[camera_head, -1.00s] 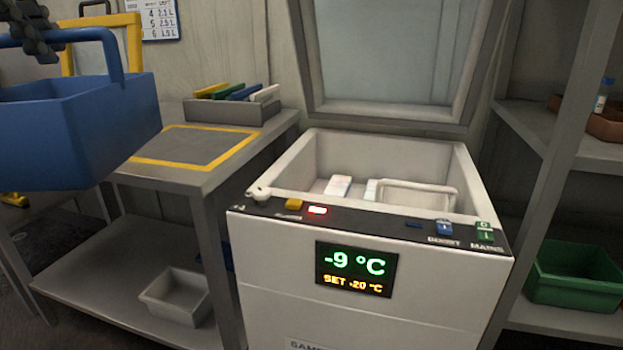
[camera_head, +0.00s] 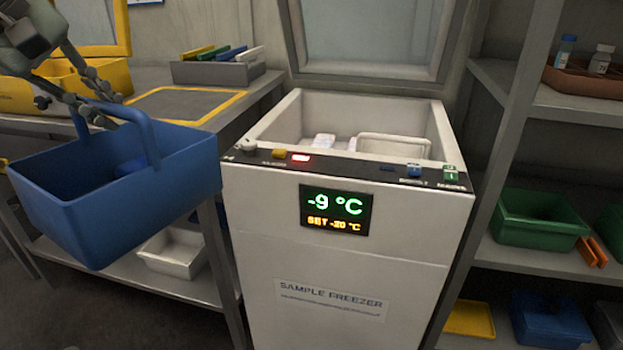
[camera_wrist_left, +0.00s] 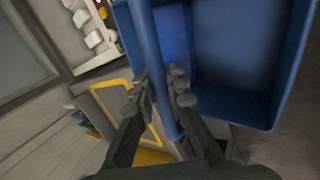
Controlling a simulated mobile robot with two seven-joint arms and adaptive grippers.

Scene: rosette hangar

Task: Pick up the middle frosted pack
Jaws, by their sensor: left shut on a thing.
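The open white sample freezer (camera_head: 345,230) stands in the middle of the head view. Small white packs (camera_head: 323,141) show inside it, partly hidden by its front rim. Several pale packs (camera_wrist_left: 93,38) show in the freezer at the top left of the left wrist view. I cannot tell which one is the middle frosted pack. My left gripper (camera_head: 106,114) is shut on the handle of a blue basket (camera_head: 110,225), which hangs left of the freezer. In the left wrist view the fingers (camera_wrist_left: 166,88) close around the handle. My right gripper is not in view.
A grey bench with a yellow-framed mat (camera_head: 175,103) stands left of the freezer. A pale bin (camera_head: 172,262) is on its lower shelf. The raised freezer lid (camera_head: 365,40) is behind. Shelves on the right hold a green bin (camera_head: 535,225) and bottles.

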